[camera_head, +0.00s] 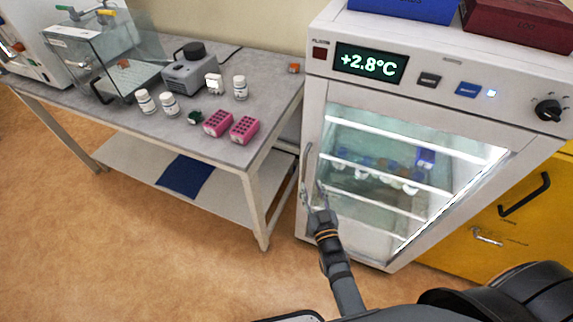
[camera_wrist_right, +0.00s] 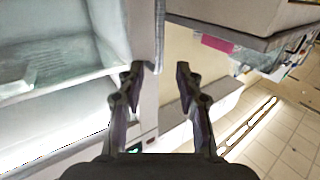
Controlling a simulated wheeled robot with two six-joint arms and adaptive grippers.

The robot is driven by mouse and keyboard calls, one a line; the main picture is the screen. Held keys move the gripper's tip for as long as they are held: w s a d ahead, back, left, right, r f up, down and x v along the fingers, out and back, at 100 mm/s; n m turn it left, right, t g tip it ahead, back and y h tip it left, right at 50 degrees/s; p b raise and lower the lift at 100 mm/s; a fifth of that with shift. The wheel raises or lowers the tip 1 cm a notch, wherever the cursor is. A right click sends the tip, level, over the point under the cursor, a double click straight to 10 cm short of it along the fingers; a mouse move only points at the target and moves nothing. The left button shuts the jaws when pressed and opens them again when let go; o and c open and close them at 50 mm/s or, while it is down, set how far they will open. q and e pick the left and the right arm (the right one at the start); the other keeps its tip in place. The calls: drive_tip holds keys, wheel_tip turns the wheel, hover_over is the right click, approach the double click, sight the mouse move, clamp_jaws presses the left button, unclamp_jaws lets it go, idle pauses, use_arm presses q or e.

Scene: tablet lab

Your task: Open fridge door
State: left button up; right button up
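The fridge (camera_head: 318,90) is a white cabinet with a glass door (camera_head: 345,225), which looks closed. Its display reads +2.8°C. A slim vertical handle (camera_head: 306,162) runs along the door's left edge. My right gripper (camera_head: 313,190) is open at the lower part of this handle, one finger on each side in the picture. In the right wrist view the two open fingers (camera_wrist_right: 160,76) stand near the pale door edge (camera_wrist_right: 147,45), with a gap between them. I cannot tell whether they touch the handle. My left gripper is not in view.
A lab bench (camera_head: 262,95) with bottles, pink racks (camera_head: 217,123) and a balance stands left of the fridge. A yellow cabinet (camera_head: 530,215) is at the right. Blue and red boxes (camera_head: 520,22) lie on the fridge. The floor (camera_head: 120,240) in front is clear.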

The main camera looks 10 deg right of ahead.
sight(305, 166)
drive_tip(key=w, duration=1)
drive_tip(key=shift+w+d+f, duration=0.1)
drive_tip(key=shift+w, duration=0.15)
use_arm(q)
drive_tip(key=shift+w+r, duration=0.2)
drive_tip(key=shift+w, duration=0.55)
use_arm(e)
drive_tip(key=shift+c, duration=0.4)
clamp_jaws()
